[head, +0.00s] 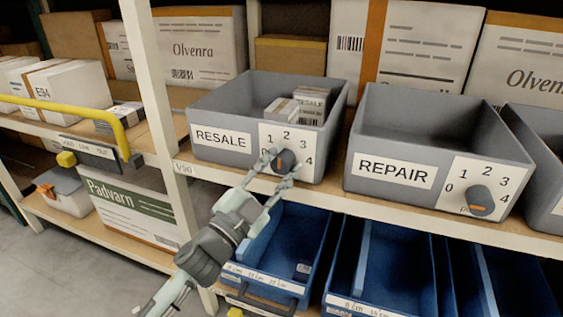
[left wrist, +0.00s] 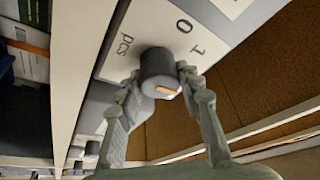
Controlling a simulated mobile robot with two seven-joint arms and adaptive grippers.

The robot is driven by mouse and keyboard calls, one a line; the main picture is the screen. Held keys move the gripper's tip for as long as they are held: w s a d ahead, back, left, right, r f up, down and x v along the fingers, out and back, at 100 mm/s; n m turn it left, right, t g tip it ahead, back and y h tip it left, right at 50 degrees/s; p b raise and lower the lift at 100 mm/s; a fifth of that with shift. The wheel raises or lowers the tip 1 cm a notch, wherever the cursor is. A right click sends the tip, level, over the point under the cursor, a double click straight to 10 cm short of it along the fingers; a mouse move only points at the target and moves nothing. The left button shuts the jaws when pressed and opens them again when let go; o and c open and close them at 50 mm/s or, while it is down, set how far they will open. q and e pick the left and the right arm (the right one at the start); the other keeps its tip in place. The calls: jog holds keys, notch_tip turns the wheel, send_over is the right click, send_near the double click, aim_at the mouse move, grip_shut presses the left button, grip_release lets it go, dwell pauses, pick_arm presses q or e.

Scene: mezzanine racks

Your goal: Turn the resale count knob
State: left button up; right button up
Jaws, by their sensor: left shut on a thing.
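The resale count knob (head: 283,160) is a dark grey round knob with an orange mark, on the white number plate at the front of the grey RESALE bin (head: 209,113). Numbers run in an arc around it, partly hidden by my fingers. My left gripper (head: 277,168) is shut on the knob, one finger on each side. In the left wrist view the knob (left wrist: 158,70) sits between the fingertips, near the printed 0, 1 and "pcs". I cannot tell which number the mark points to. My right gripper is not in view.
Small boxes (head: 311,100) lie in the RESALE bin. A grey REPAIR bin (head: 365,130) with a similar knob (head: 481,201) stands to its right. Blue bins (head: 270,283) are below the shelf edge. A white upright post (head: 159,100) and yellow rail (head: 60,105) are at left.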

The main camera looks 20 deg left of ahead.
pick_arm(q)
jog(key=o, duration=1.2)
jog(key=shift+c, duration=0.2)
jog(key=shift+s, duration=0.1)
jog(key=v, duration=1.2)
